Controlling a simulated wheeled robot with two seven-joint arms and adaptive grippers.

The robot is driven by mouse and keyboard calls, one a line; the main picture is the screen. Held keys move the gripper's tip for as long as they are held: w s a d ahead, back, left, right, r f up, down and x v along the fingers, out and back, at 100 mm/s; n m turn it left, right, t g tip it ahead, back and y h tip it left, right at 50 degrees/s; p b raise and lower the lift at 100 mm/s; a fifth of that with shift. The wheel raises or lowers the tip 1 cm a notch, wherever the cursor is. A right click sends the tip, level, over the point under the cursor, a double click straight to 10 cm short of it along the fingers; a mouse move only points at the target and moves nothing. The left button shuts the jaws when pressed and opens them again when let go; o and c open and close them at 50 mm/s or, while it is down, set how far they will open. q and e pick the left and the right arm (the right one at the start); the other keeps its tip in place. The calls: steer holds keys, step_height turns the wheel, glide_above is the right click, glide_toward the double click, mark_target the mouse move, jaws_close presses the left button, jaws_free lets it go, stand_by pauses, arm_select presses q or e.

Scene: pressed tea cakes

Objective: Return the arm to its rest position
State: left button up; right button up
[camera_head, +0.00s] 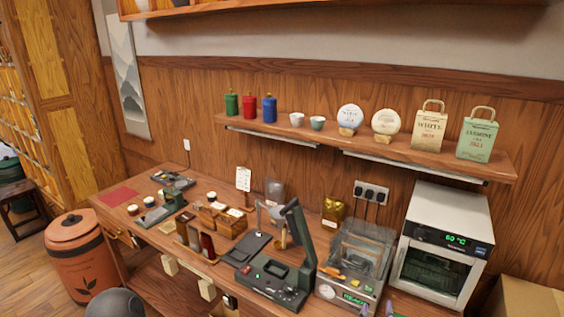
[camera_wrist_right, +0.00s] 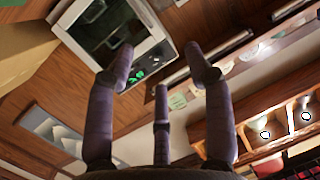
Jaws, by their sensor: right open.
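My right gripper (camera_wrist_right: 162,70) shows in the right wrist view with its purple-grey fingers spread apart and nothing between them. Beyond the fingers in that view is the white oven (camera_wrist_right: 160,28) with its green display, and the gap between it and the fingers is hard to judge. In the head view, only small purple tips show at the bottom edge, in front of the oven (camera_head: 437,250). My left gripper is not in view.
The wooden workbench (camera_head: 110,208) carries a black press (camera_head: 275,275), a clear-lidded machine (camera_head: 355,262) and several small tools. Above it, a wall shelf (camera_head: 335,140) holds canisters, cups, round tea cakes and bags. A terracotta bin (camera_head: 78,258) stands left, and a cardboard box (camera_head: 525,298) right.

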steer(key=s+a+f+n+g+y, duration=0.1)
steer(key=a+f+g+y, duration=0.25)
steer(key=f, duration=0.75)
steer(key=s+a+f+n+g+y, duration=0.1)
steer(key=a+f+n+g+y, duration=0.2)
steer(key=f, duration=0.9)
steer(key=s+a+f+g+y, duration=0.1)
steer(key=s+a+f+g, duration=0.2)
steer(key=s+f, duration=0.4)
steer(key=s+a+f+m+g+y, duration=0.1)
steer(key=s+a+f+g+y, duration=0.1)
steer(key=s+a+f+g, duration=0.2)
steer(key=s+f, duration=0.3)
steer(key=s, duration=0.1)
steer(key=shift+s+f+g, duration=0.3)
steer(key=shift+f+g, duration=0.05)
steer(key=shift+f, duration=0.05)
